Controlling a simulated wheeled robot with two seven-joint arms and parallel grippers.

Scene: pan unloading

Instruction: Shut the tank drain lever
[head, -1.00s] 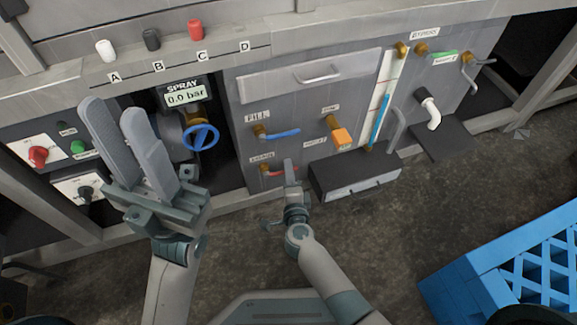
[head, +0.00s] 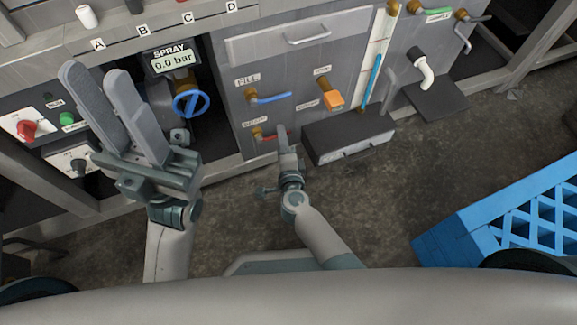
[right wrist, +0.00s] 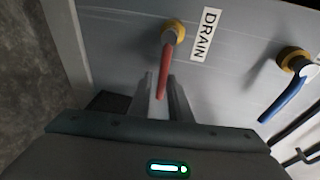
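The drain lever is a red handle (right wrist: 165,66) on a brass valve. In the right wrist view it extends from the valve into the space between my right gripper's two fingers (right wrist: 157,88), with a visible gap between them; contact cannot be told. In the head view the red lever (head: 268,138) sits low on the grey panel and points right, partly hidden by my right gripper (head: 283,132). A DRAIN label (right wrist: 206,34) is beside it. My left gripper (head: 95,72) is open and empty, raised in front of the panel's left side.
The blue fill lever (head: 271,97) is above the drain lever and also in the right wrist view (right wrist: 288,97). An orange handle (head: 331,101) and a dark box (head: 350,139) are to the right. A blue wheel (head: 191,104) is left. A blue crate (head: 470,228) stands on the floor.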

